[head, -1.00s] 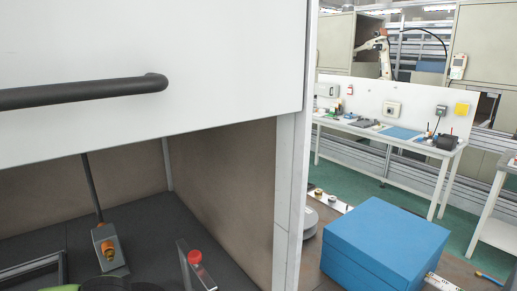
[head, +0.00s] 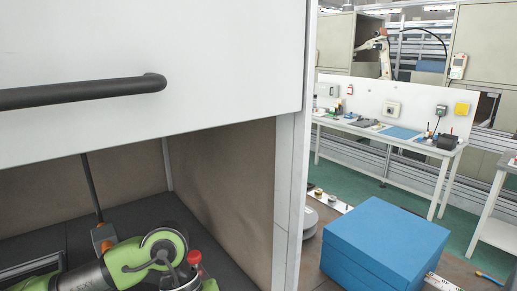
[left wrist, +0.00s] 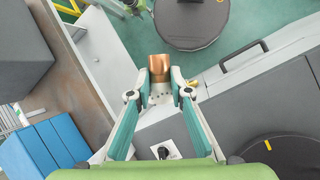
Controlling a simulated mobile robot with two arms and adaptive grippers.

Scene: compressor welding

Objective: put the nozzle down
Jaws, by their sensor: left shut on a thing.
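The copper-coloured nozzle (left wrist: 158,68) sits between the fingertips of my left gripper (left wrist: 160,88) in the left wrist view. The gripper is shut on it, and its open round end points away from the wrist. I cannot tell how far it is above any surface. In the head view, my green left arm reaches into the cabinet bay at lower left; its gripper is not visible there. My right gripper is in neither view.
In the head view, the white cabinet front (head: 150,60) with a black handle (head: 85,92) hangs above the bay. A red knob (head: 194,257) and an orange fitting (head: 103,232) stand close to my arm. A blue box (head: 385,245) is outside, at right.

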